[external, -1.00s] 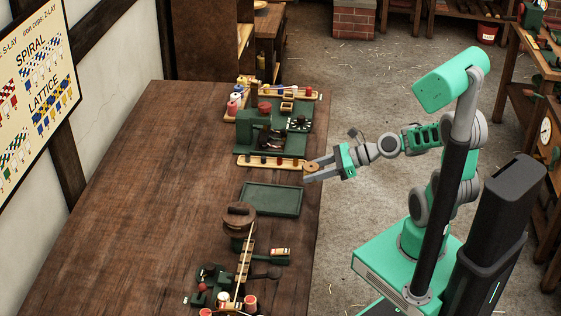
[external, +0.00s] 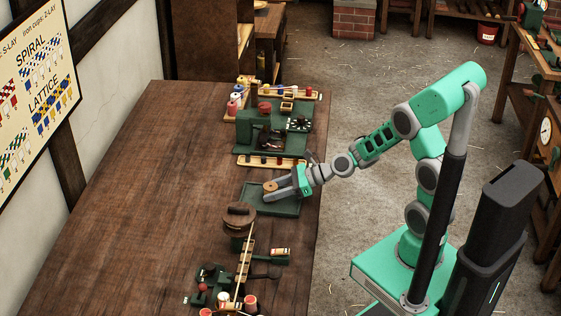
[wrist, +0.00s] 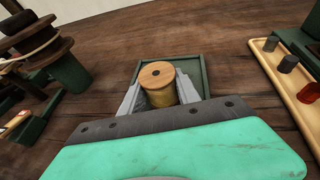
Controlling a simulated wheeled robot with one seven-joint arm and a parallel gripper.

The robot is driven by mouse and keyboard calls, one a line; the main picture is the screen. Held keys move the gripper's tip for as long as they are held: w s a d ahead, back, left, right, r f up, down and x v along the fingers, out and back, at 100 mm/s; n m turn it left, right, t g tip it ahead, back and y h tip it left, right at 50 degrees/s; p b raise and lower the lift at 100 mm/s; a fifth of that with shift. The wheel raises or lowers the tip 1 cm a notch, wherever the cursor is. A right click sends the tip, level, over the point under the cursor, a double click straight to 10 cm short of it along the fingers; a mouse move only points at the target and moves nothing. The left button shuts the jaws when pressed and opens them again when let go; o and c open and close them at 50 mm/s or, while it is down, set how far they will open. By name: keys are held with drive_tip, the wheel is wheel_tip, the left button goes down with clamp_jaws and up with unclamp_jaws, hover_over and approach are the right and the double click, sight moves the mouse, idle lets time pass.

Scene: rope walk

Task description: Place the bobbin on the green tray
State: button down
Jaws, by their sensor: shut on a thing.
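The bobbin (wrist: 158,82) has a round wooden top with a dark centre hole and a yellowish body. My gripper (external: 272,191) is shut on it, with one finger on each side in the wrist view. The bobbin also shows at the fingertips in the external view (external: 269,186). The green tray (external: 284,208) is a shallow rectangle on the bench, and its rim shows around the bobbin in the wrist view (wrist: 204,77). The bobbin is over the tray's area. I cannot tell whether its underside touches the tray, since the fingers and palm hide it.
A wooden rack with dark pegs (external: 262,161) and a green machine (external: 262,132) stand just beyond the tray. A brown wooden wheel on a green stand (external: 238,217) stands close to the tray's left. The left side of the bench (external: 150,200) is clear.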

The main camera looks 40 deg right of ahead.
drive_tip(key=shift+f, duration=0.2)
drive_tip(key=c, duration=0.9)
unclamp_jaws()
drive_tip(key=shift+d+r, duration=0.1)
drive_tip(key=shift+r, duration=0.15)
drive_tip(key=p+v, duration=0.1)
drive_tip(key=v, duration=1)
drive_tip(key=shift+f, duration=0.1)
drive_tip(key=shift+s+d, duration=0.3)
drive_tip(key=shift+d, duration=0.05)
